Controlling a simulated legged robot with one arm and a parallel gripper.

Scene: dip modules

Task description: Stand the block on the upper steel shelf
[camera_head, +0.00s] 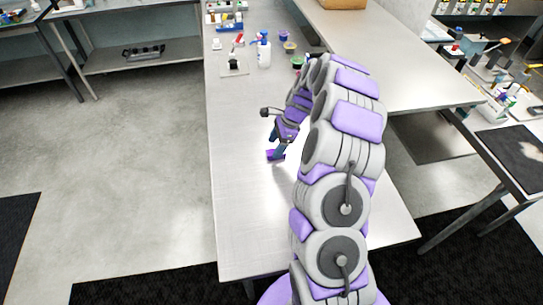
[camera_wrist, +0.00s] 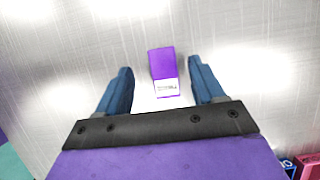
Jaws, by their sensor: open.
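The block is purple with a white labelled end; in the wrist view the block (camera_wrist: 162,66) lies on the brushed steel table, between and just beyond the fingertips. My gripper (camera_wrist: 160,84) is open, with one blue finger on each side of the block and a visible gap to both. In the head view my gripper (camera_head: 277,150) points down low over the table, and a purple patch at its tips may be the block or part of the gripper. A steel shelf (camera_head: 150,60) shows under the bench at upper left; I cannot tell whether it is the upper steel shelf.
The steel table (camera_head: 240,210) is clear to the left and front of my gripper. A white bottle (camera_head: 264,52), small tubs (camera_head: 289,46) and a small stand (camera_head: 234,66) are at its far end. A cluttered bench (camera_head: 515,95) stands at right.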

